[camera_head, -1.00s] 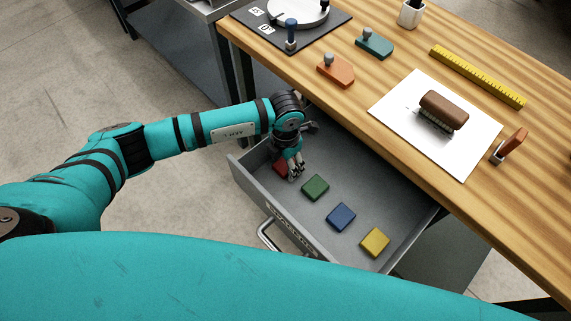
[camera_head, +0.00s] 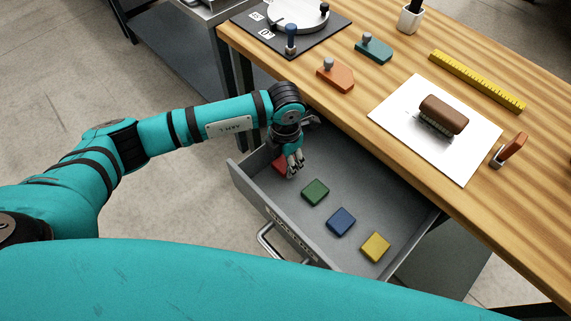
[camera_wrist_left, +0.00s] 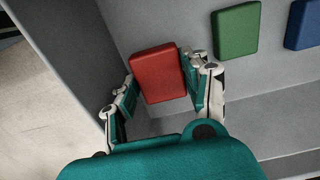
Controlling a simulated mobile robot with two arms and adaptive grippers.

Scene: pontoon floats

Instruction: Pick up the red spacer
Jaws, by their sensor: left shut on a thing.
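The red spacer (camera_head: 279,168) is a small block at the left end of the open grey drawer (camera_head: 272,205), partly hidden by my left gripper in the head view. My left gripper (camera_head: 291,170) reaches down into the drawer there. In the left wrist view, the red spacer (camera_wrist_left: 158,74) sits between the two fingers of the left gripper (camera_wrist_left: 160,88), which is shut on it. I cannot tell whether the spacer still touches the drawer floor. My right gripper is not in view.
A green spacer (camera_head: 315,192), a blue spacer (camera_head: 341,222) and a yellow spacer (camera_head: 375,247) lie in a row in the drawer. The wooden bench (camera_head: 400,55) overhangs its back.

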